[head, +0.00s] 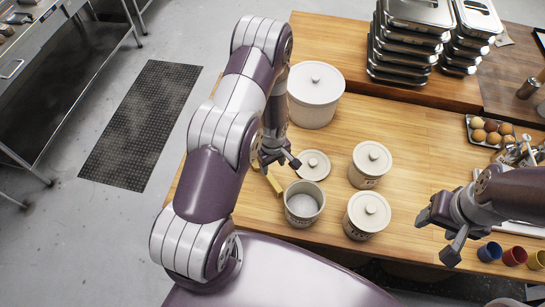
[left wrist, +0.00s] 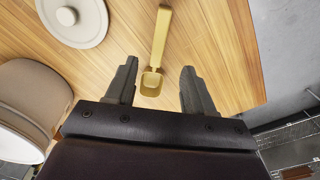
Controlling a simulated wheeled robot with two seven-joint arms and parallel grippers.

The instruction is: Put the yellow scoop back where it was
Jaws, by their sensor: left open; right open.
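The yellow scoop (head: 274,184) lies on the wooden table, left of the open canister (head: 290,213). In the left wrist view the scoop (left wrist: 160,38) shows its handle pointing away and its small bowl between my fingers, touching neither. My left gripper (head: 279,166) is open and empty, just over the scoop; the arm hides part of that area in the head view. The left wrist view shows its two fingers (left wrist: 158,76) spread apart. My right gripper (head: 437,238) is open and empty over the right front of the table.
A loose lid (head: 313,165) lies behind the open canister. Two lidded canisters (head: 366,180) (head: 358,229) stand to its right and a big one (head: 311,112) behind. Metal pans (head: 403,62), an egg tray (head: 470,122) and coloured cups (head: 489,252) are further right.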

